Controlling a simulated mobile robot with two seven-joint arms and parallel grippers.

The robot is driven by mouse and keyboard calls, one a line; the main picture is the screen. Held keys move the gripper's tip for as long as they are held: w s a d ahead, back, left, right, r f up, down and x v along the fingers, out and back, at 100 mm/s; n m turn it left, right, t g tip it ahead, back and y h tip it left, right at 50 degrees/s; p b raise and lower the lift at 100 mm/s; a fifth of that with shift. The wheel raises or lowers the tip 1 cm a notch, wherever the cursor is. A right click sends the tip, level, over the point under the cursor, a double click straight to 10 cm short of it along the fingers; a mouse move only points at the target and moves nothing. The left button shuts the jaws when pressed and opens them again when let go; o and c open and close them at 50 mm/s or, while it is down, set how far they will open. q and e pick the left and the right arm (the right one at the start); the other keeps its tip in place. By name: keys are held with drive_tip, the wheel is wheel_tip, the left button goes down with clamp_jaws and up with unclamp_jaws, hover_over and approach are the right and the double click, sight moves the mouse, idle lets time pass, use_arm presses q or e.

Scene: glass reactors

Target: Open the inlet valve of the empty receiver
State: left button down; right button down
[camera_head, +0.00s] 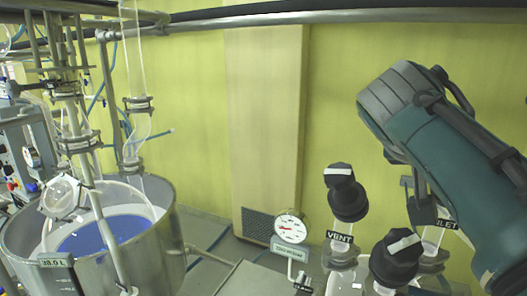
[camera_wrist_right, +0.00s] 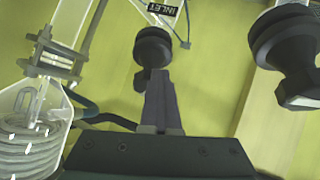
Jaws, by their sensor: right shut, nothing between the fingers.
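The inlet valve's round black knob (camera_wrist_right: 153,47) shows in the right wrist view, close to a black INLET label (camera_wrist_right: 163,8). My right gripper (camera_wrist_right: 160,78) is shut and empty; its fingertips overlap the knob's lower edge there, and I cannot tell whether they touch. In the head view, my right gripper (camera_head: 421,207) hangs in front of the partly covered INLET label (camera_head: 447,223), and the inlet knob is hidden. A black knob with a white bar (camera_head: 346,192) stands above the VENT label (camera_head: 340,237). My left gripper is not in view.
Another black knob with a white bar (camera_head: 397,257) stands in front of the right gripper. A pressure gauge (camera_head: 290,228) is left of the valves. A steel vessel (camera_head: 150,262) with blue liquid and glass tubing fills the left. Coiled tubing (camera_wrist_right: 30,150) lies left in the wrist view.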

drive_tip(key=shift+s+d+r+p, duration=0.4)
drive_tip(key=shift+s+d+p, duration=0.3)
drive_tip(key=shift+d+p, duration=0.15)
drive_tip(key=shift+s+d+r, duration=0.1)
drive_tip(key=shift+d, duration=0.2)
drive_tip(key=shift+s, duration=0.1)
idle(0.3)
drive_tip(key=s+a+r+p, duration=0.1)
drive_tip(key=a+r+p, duration=0.2)
drive_tip(key=r+p, duration=0.1)
drive_tip(key=shift+s+a+r+p, duration=0.15)
drive_tip(key=shift+s+r+p, duration=0.2)
drive_tip(key=shift+s+p, duration=0.1)
drive_tip(key=shift+w+a, duration=0.1)
